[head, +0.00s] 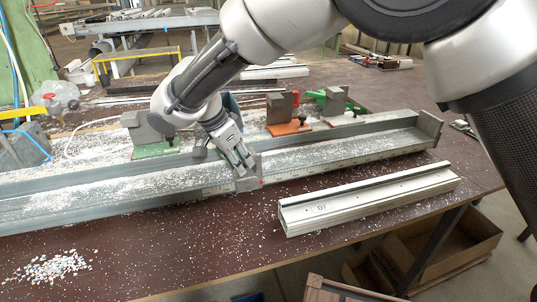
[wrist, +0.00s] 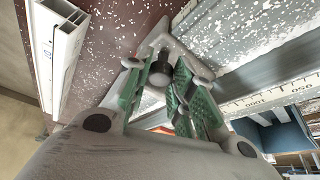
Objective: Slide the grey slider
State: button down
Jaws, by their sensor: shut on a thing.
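The grey slider (head: 248,182) sits on the front edge of the long grey rail (head: 340,160), which has a measuring scale along its front. My gripper (head: 246,166) reaches down to it from above and is shut on it. In the wrist view the green-padded fingers of my gripper (wrist: 168,88) close around a small dark knob on the grey slider (wrist: 160,42). The rail's scale (wrist: 270,97) shows to the right of the fingers there. The fingers hide part of the slider.
A white aluminium profile (head: 370,197) lies on the brown bench (head: 200,245) in front of the rail. Clamp blocks on green (head: 157,150) and orange (head: 288,128) bases stand behind the rail. White chips (head: 47,268) are piled at front left. An end stop (head: 429,128) closes the rail's right end.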

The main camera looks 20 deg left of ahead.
jog(key=shift+s+a, duration=0.6)
jog(key=shift+a, duration=0.25)
jog(key=shift+s+a, duration=0.55)
jog(key=shift+a, duration=0.25)
jog(key=c, duration=1.2)
grip_release()
jog(key=shift+c, duration=0.2)
jog(key=v, duration=1.2)
